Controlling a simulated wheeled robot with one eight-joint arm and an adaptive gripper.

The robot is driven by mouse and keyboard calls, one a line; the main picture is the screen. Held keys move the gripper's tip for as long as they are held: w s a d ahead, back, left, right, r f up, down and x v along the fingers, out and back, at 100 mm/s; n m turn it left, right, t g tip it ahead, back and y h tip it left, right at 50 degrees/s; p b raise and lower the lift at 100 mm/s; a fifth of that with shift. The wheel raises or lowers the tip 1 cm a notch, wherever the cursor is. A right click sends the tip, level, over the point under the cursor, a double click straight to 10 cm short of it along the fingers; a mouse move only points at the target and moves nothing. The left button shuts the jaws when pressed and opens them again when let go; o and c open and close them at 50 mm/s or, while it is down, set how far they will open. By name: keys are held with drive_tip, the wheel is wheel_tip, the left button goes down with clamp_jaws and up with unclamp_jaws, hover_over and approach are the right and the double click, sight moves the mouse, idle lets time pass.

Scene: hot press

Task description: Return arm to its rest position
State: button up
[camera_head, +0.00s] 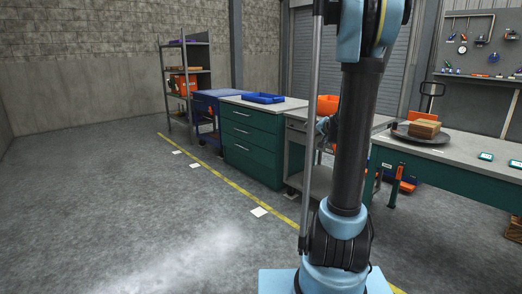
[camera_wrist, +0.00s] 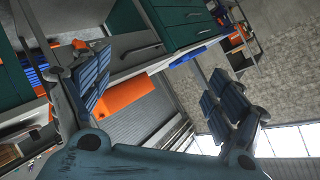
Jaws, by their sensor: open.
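My arm stands upright right of centre in the head view, in front of the row of work furniture. My gripper (camera_wrist: 163,98) shows in the wrist view with its two ribbed blue-grey fingers spread wide apart. Nothing is between the fingers. In the head view, a small blue-grey part shows at the left edge of my arm, mostly hidden by it; I cannot tell its details there. The wrist view is steeply tilted and looks past the fingers toward an orange bin (camera_wrist: 130,95) and green drawers (camera_wrist: 178,22).
A green drawer cabinet (camera_head: 252,145) carries a blue tray (camera_head: 263,98). The orange bin (camera_head: 328,105) is behind my arm. A workbench (camera_head: 455,150) at right holds a cardboard box (camera_head: 425,129) on a dark round plate. A shelf rack (camera_head: 186,85) stands farther back. The floor at left is clear.

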drive_tip(key=s+a+f+n+g, duration=0.2)
drive_tip(key=s+a+f, duration=0.1)
drive_tip(key=s, duration=0.7)
drive_tip(key=s+a+f+n+g, duration=0.2)
drive_tip(key=s+a+g, duration=0.1)
drive_tip(key=s, duration=0.8)
drive_tip(key=s+a+f+n+g, duration=0.2)
drive_tip(key=s+a+f, duration=0.1)
drive_tip(key=s, duration=0.8)
drive_tip(key=shift+s+a+f+g, duration=0.25)
drive_tip(key=shift+f+g, duration=0.1)
drive_tip(key=shift+g, duration=0.05)
drive_tip(key=shift+o, duration=0.9)
drive_tip(key=s+d+f+n+g+h, duration=0.1)
drive_tip(key=s+f, duration=0.3)
drive_tip(key=s, duration=0.7)
drive_tip(key=shift+s+d+f+g+h, duration=0.2)
drive_tip(key=shift+d+f+g+h, duration=0.2)
drive_tip(key=shift+d+g+h, duration=0.25)
drive_tip(key=shift+o, duration=0.7)
drive_tip(key=shift+s+f, duration=0.1)
drive_tip(key=shift+s, duration=0.1)
